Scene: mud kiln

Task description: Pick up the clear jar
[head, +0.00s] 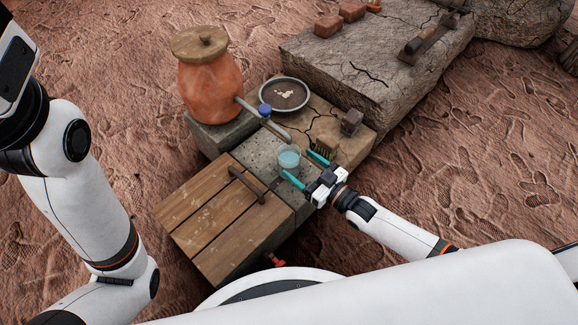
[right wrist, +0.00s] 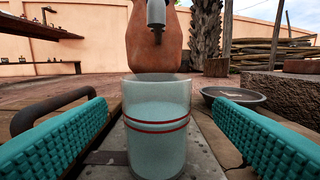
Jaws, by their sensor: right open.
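The clear jar (head: 289,158) stands upright on the grey stone block, below the tap of the clay urn. In the right wrist view the jar (right wrist: 157,128) shows two red bands and looks filled with something pale bluish. My right gripper (head: 305,170) is open, with its two turquoise fingers pointing at the jar. In the right wrist view the fingers stand to the left and right of the jar, with a gap on each side. The jar is not held. My left arm shows at the left, but its gripper is not in view.
The orange urn (head: 206,88) with a wooden lid has a metal spout (head: 275,128) reaching over near the jar. A round dish (head: 284,94) lies behind, with a brush (head: 321,148) and small block (head: 351,122) to the right. A slatted wooden lid with a handle (head: 215,225) is in front.

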